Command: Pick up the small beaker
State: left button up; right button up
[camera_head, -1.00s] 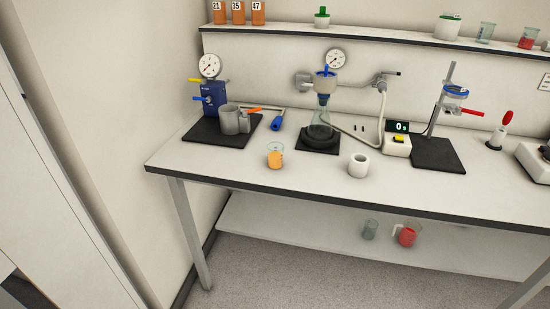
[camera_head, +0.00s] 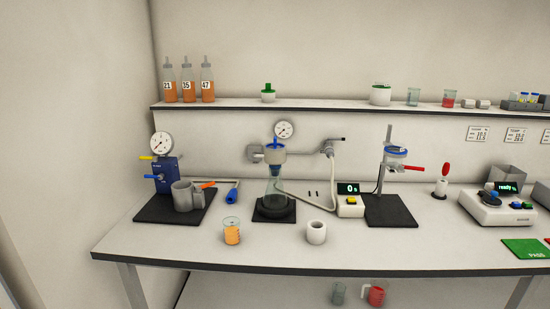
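Several beakers are in view and I cannot tell which one is the small beaker. A clear beaker with orange liquid (camera_head: 232,232) stands upright near the front edge of the bench. An empty-looking clear beaker (camera_head: 413,97) and a beaker with red liquid (camera_head: 449,98) stand on the wall shelf at the right. Another clear beaker (camera_head: 338,294) stands on the lower shelf under the bench, beside a red jug with a handle (camera_head: 375,295). Neither of my grippers is in view.
The bench (camera_head: 180,246) holds a blue pump device (camera_head: 163,178), a filter flask (camera_head: 274,188), a white cup (camera_head: 316,232), a timer box (camera_head: 350,206), a clamp stand (camera_head: 389,170) and a balance (camera_head: 496,209). Numbered orange bottles (camera_head: 187,85) stand on the wall shelf (camera_head: 320,106).

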aim_at(232, 231)
jog(key=u, duration=0.45)
jog(key=l+u, duration=0.25)
jog(key=u, duration=0.15)
jog(key=l+u, duration=0.2)
jog(key=u, duration=0.2)
jog(key=k+l+u, duration=0.15)
jog(key=u, duration=0.25)
